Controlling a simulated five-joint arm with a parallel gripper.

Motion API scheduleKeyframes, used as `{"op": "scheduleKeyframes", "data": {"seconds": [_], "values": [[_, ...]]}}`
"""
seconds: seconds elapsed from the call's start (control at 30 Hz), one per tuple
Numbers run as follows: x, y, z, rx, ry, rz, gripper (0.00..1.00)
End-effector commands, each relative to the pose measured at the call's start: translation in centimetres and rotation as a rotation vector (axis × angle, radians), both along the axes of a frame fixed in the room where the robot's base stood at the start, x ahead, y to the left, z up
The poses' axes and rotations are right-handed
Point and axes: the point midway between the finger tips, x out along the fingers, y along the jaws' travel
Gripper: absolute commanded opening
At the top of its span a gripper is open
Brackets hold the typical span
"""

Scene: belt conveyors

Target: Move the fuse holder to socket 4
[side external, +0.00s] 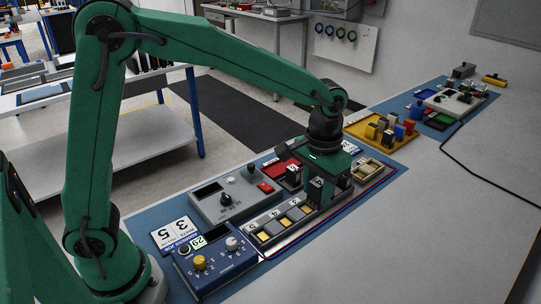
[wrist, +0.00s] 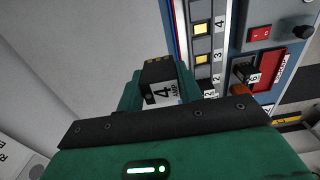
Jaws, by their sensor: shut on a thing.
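The fuse holder (wrist: 163,84) is a dark block with a white "4 AMP" label. In the wrist view it sits between the two green fingers of my gripper (wrist: 160,78), which is shut on it. In the side view my gripper (side external: 329,190) points down at the far end of the grey socket strip (side external: 262,236) and hides part of it. Socket 4 (wrist: 201,29) is a yellow-centred square by a "4" label, up and right of the holder in the wrist view. Socket 3 (wrist: 201,58) is below it. I cannot tell the holder's height above the strip.
A red panel (side external: 276,168) with a dark upright piece stands behind the strip. A grey control box (side external: 228,203) and a blue box with knobs (side external: 214,262) are on the near left. A yellow tray (side external: 377,146) with coloured blocks is farther off. Bare grey surface lies right.

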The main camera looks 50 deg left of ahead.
Motion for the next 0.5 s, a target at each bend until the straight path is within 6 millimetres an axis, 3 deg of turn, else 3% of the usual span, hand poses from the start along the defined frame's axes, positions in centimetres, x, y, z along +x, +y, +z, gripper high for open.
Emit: {"op": "scheduleKeyframes", "data": {"seconds": [0.5], "values": [[0.0, 0.0, 1.8, 0.0, 0.0, 0.0, 0.14]]}}
